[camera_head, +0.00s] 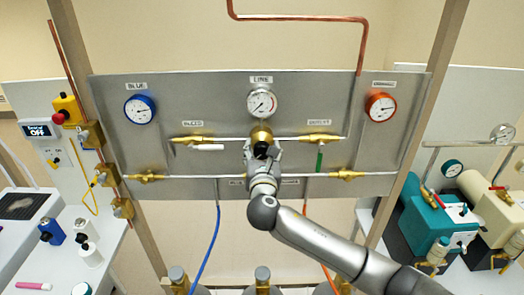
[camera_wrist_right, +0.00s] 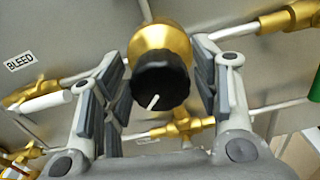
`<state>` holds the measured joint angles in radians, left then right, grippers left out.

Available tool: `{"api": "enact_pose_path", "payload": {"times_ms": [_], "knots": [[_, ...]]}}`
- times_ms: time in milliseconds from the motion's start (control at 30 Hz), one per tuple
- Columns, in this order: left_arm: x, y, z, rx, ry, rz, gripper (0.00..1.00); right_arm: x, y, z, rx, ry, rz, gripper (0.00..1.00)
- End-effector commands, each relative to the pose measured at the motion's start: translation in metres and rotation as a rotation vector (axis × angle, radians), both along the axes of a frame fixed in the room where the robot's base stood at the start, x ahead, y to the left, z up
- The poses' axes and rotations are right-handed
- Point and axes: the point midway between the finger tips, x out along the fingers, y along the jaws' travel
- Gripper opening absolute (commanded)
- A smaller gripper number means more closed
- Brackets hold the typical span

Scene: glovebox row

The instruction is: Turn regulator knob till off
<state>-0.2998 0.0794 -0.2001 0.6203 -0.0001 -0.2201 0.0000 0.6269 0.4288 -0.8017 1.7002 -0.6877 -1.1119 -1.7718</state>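The regulator knob (camera_wrist_right: 160,88) is black with a white pointer line and sits on the front of a brass regulator body (camera_wrist_right: 158,45). In the head view the knob (camera_head: 261,149) is partly hidden by my right gripper (camera_head: 264,160). In the wrist view my right gripper (camera_wrist_right: 160,82) is open, with one finger on each side of the knob. A narrow gap shows between the knob and each finger. The white line points down and to the left in the wrist view. The LINE gauge (camera_head: 262,103) is right above the regulator. My left gripper is not in view.
A grey panel (camera_head: 215,90) carries a blue gauge (camera_head: 140,109), an orange gauge (camera_head: 381,107), brass valves and pipes. The BLEED valve (camera_head: 193,140) has a white handle; the valve at right (camera_head: 320,138) has a green one. Wooden posts flank the panel.

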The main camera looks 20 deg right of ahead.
Motion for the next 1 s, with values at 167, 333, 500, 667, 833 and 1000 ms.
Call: {"api": "enact_pose_path", "payload": {"times_ms": [167,333,500,667,833,1000], "knots": [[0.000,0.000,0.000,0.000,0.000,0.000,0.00,0.000,0.000,0.001,0.000,-0.002,0.000,0.63],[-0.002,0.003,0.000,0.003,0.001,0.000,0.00,-0.001,0.000,0.002,0.001,-0.003,0.000,0.63],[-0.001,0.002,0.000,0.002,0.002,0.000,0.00,-0.014,0.004,0.001,0.002,-0.003,0.002,0.63],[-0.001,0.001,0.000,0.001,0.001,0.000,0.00,-0.042,0.013,0.000,0.002,-0.002,0.003,0.63],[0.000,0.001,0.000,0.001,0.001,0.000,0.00,-0.077,0.023,0.000,0.003,-0.001,0.003,0.63],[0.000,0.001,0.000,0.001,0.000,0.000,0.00,-0.102,0.030,0.000,0.003,-0.001,0.002,0.63]]}}
